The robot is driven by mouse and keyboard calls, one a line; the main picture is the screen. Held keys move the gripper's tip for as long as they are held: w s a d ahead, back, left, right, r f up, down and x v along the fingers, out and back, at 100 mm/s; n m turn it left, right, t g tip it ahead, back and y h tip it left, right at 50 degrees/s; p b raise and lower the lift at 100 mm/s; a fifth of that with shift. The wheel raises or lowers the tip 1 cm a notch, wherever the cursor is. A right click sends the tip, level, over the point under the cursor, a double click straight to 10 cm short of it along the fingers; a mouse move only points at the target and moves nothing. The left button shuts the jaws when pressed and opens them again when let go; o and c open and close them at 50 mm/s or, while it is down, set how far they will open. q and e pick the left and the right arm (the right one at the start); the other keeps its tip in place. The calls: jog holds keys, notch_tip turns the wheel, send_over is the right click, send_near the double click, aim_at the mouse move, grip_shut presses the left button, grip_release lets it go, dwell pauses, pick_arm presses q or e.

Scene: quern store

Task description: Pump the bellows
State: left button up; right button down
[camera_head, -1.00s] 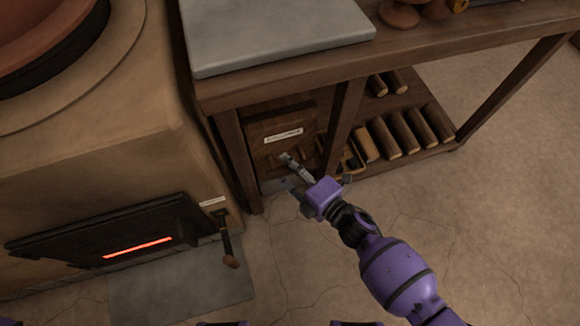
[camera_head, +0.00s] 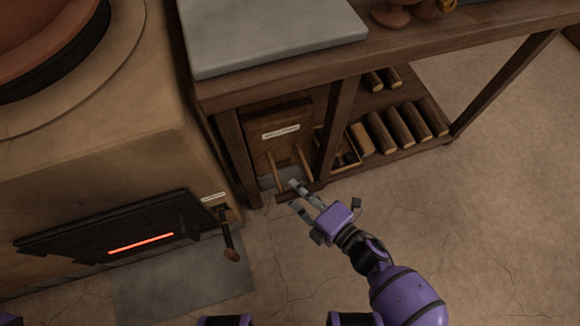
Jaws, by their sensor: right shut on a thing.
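The bellows look to be the wooden box (camera_head: 262,150) with a small pale label under the table. Two wooden rods come out of its front to a dark wooden crossbar handle (camera_head: 284,197). My right gripper (camera_head: 295,194) is shut on the middle of this crossbar, with one finger on each side. The fingers hide part of the bar. The bar stands clear of the box front, near the floor. My left gripper is not in view.
A clay stove (camera_head: 110,165) with a dark door (camera_head: 110,232) and glowing slot stands left. A wooden-ended lever (camera_head: 229,242) hangs from its corner. Table legs (camera_head: 332,130) flank the box. Logs (camera_head: 382,132) lie on the low shelf at right. The floor in front is clear.

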jog(key=s+d, duration=0.2)
jog(key=s, duration=0.4)
jog(key=shift+p, duration=0.35)
jog(key=c, duration=1.5)
grip_release()
jog(key=shift+c, duration=0.2)
jog(key=v, duration=1.2)
